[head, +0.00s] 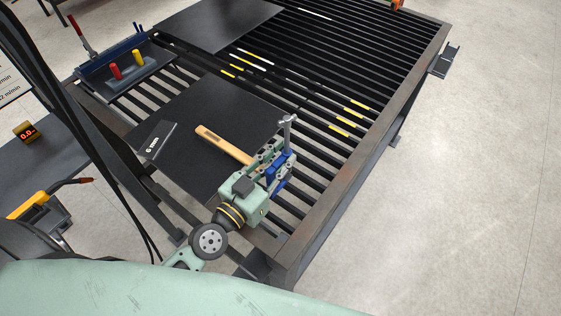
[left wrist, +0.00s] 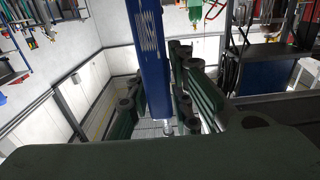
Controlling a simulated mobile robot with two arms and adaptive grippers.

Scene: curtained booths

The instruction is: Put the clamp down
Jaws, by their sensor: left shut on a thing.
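The clamp (head: 283,170) is blue with a silver screw and handle rising at its top. My left gripper (head: 270,162) is shut on it, over the near right part of the slatted table (head: 330,195). In the left wrist view the clamp's blue bar (left wrist: 149,55) runs upright between the green fingers of my left gripper (left wrist: 167,108). The gripper hides part of the clamp. I cannot tell whether the clamp touches the slats. My right gripper is not in view.
A blue rack (head: 125,57) with red and yellow items stands at the table's left. Bare slats (head: 385,60) lie farther back.

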